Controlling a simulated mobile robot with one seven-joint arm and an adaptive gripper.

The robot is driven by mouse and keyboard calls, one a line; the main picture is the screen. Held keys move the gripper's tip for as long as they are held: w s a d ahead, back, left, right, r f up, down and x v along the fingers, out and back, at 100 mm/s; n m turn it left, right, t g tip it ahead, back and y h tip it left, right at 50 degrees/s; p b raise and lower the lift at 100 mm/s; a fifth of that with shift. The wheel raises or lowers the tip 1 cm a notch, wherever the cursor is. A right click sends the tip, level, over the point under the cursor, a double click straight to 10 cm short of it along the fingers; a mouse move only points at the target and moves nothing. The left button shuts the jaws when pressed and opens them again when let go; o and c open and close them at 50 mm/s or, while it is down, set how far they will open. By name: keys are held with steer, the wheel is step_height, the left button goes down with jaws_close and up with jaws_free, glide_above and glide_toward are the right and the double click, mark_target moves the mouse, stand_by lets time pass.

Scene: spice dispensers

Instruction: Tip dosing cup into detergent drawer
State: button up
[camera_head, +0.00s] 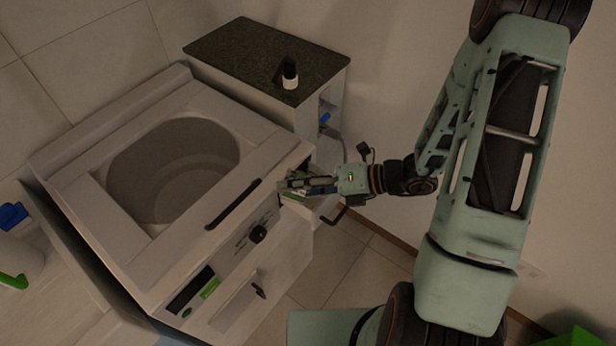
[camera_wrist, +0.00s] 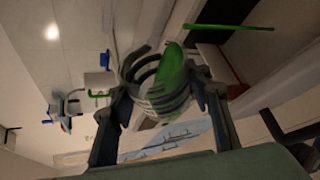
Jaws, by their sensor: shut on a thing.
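My gripper (camera_head: 297,184) is beside the front right corner of the pale washing machine (camera_head: 72,160). In the wrist view my gripper (camera_wrist: 160,108) is shut on the dosing cup (camera_wrist: 150,80), a rounded pale cup with dark bands and a green part. The cup sits between the two dark fingers and looks tilted. In the head view the fingers mostly hide it, with a green and white sliver showing. I cannot clearly make out the detergent drawer; the machine front near my gripper is partly hidden.
A cabinet with a dark speckled top (camera_head: 240,50) stands behind, bearing a black and white bottle (camera_head: 290,75). The machine front has a black bar handle (camera_head: 233,204) and a dark knob (camera_head: 258,233). A white container with a blue cap (camera_head: 13,214) stands at left.

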steer(key=shift+r, duration=0.1)
steer(key=shift+w+f+m+g+y, duration=0.1)
steer(key=shift+f+m+g+y, duration=0.3)
steer(key=shift+m, duration=0.3)
stand_by(0.9)
steer(key=shift+w+d+r+m+g+y+p, duration=0.35)
steer(key=shift+w+m+p, duration=0.3)
steer(key=shift+p, duration=0.45)
steer(key=shift+w+d+r+m+g+y+p, duration=0.1)
steer(key=shift+w+r+m+g+y+p, duration=0.2)
steer(key=shift+m+p, duration=0.35)
stand_by(1.2)
